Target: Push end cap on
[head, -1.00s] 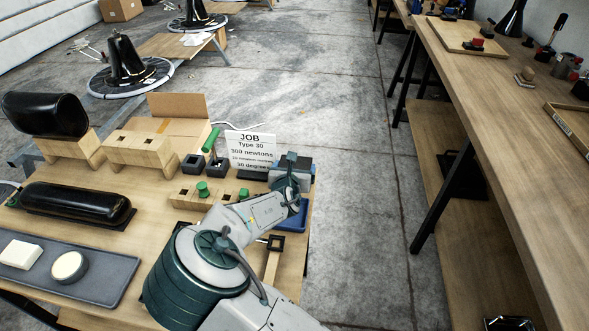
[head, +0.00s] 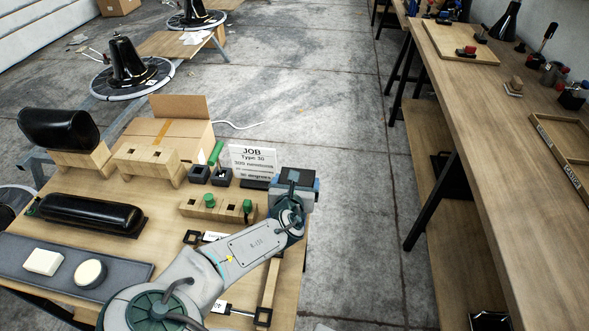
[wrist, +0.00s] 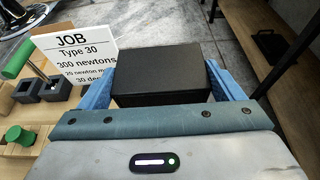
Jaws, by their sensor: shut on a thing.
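My gripper (head: 296,180) is raised at the right edge of the wooden table. In the wrist view its blue fingers (wrist: 160,88) are shut on a black block (wrist: 158,73). The block is box-shaped with a plain upper face; I cannot tell whether it is the end cap. It also shows as a dark top in the head view (head: 297,177). A tan bar (head: 270,283) with a black square end piece (head: 262,317) lies on the table below my arm. Another black square piece (head: 192,237) lies to its left. My arm hides part of the table there.
A JOB card (head: 253,160) stands left of my gripper. Beside it are two black cube holders (head: 200,174) and a wooden block (head: 216,208) with green knobs. A long bench (head: 500,130) stands right, across clear floor.

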